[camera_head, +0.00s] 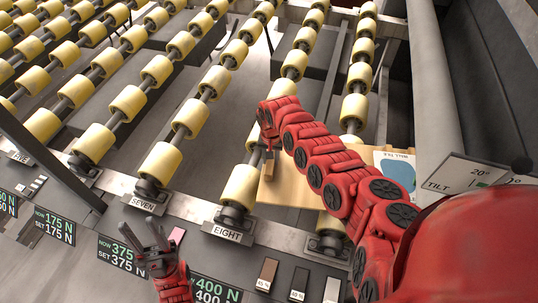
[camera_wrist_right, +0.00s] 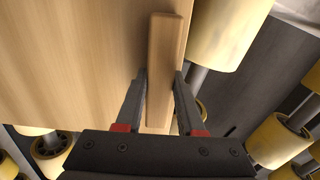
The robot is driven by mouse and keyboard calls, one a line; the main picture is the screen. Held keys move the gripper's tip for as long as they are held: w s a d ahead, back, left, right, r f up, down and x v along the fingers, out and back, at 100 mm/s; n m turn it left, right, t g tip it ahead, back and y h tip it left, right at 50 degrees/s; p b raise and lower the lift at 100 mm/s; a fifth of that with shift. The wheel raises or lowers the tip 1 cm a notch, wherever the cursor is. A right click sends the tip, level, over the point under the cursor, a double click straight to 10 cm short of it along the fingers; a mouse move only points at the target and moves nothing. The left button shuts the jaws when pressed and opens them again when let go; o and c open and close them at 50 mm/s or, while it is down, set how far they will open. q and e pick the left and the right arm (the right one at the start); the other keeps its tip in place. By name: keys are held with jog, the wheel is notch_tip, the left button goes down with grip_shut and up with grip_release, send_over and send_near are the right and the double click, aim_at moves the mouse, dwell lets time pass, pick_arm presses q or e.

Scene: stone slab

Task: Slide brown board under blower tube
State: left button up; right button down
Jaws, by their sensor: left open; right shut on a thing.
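The light brown board (camera_head: 290,188) lies over the yellow rollers near the front, partly hidden under my right arm. It fills the left of the right wrist view (camera_wrist_right: 70,60). My right gripper (camera_head: 268,155) is shut on an upright wooden strip (camera_wrist_right: 163,65) at the board's edge, with one finger on each side of it. A thick grey tube (camera_head: 436,85) stands to the right of the board; I cannot tell for sure that it is the blower tube. My left gripper (camera_head: 158,238) is open and empty above the front panel, left of the board.
Rows of yellow rollers (camera_head: 157,70) on dark shafts fill the left and back. Plates marked SEVEN (camera_head: 143,204) and EIGHT (camera_head: 227,233) line the front rail. A blue and white card (camera_head: 397,168) shows beside my right arm. A TILT sign (camera_head: 455,175) stands at the right.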

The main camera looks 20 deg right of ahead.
jog(key=shift+s+d+r+p, duration=0.15)
jog(key=shift+s+d+p, duration=0.85)
jog(key=shift+p, duration=1.25)
jog(key=shift+s+d+p, duration=0.65)
jog(key=shift+s+p, duration=0.15)
jog(key=shift+p, duration=0.8)
jog(key=shift+s+d, duration=0.15)
jog(key=shift+c, duration=2.2)
grip_release()
